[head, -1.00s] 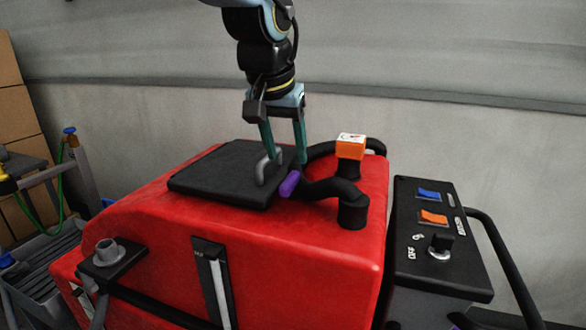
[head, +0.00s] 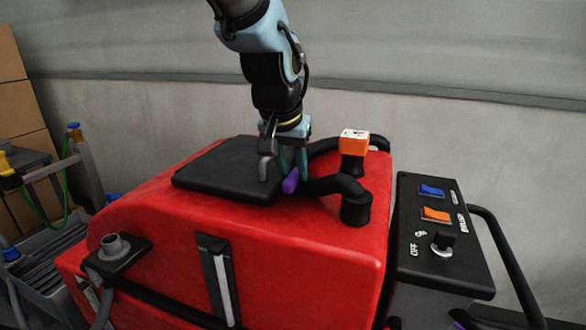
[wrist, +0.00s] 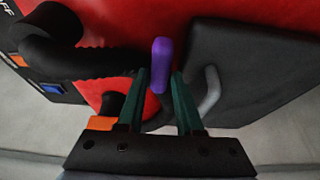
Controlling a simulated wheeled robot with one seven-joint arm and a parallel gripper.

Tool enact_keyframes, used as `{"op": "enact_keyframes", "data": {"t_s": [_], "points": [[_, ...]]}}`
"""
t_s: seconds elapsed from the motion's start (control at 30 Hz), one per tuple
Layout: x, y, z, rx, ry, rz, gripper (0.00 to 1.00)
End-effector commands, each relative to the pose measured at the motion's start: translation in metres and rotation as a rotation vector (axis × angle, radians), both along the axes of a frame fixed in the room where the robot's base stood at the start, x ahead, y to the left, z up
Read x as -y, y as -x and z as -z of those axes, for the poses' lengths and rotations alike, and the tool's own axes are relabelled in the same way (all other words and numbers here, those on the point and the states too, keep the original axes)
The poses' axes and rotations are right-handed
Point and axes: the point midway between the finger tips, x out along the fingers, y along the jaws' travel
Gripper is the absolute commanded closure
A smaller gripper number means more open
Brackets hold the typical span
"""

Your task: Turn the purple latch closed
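The purple latch (head: 290,181) sits on the red tank top (head: 300,225), beside the right edge of the black lid (head: 225,172). In the wrist view the purple latch (wrist: 162,64) stands lengthwise just beyond and between my gripper's two green fingers. My gripper (head: 290,160) is low over the lid's edge, behind the latch. In the wrist view my gripper (wrist: 160,80) is open, with a gap on both sides of the latch's near end. Whether a finger touches the latch, I cannot tell. The lid's grey handle (wrist: 210,90) is just right of the fingers there.
A black hose (head: 340,190) bends close to the right of the latch. An orange-topped fitting (head: 353,143) stands behind it. A black control panel (head: 435,235) with switches and a key knob is at the right. The front of the red top is clear.

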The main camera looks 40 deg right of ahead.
Motion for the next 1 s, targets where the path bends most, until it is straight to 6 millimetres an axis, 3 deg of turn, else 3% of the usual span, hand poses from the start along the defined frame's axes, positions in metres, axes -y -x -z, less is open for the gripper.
{"op": "enact_keyframes", "data": {"t_s": [0.03, 0.3, 0.77, 1.0], "points": [[0.0, 0.0, -0.0001, 0.0, 0.0, 0.0, 0.72], [-0.0001, -0.0002, -0.0002, 0.0, 0.0, 0.0, 1.0], [-0.0004, -0.0017, 0.0014, 0.0, 0.002, 0.017, 1.0], [-0.0012, -0.0043, 0.0053, 0.0, 0.006, 0.12, 1.0]]}}
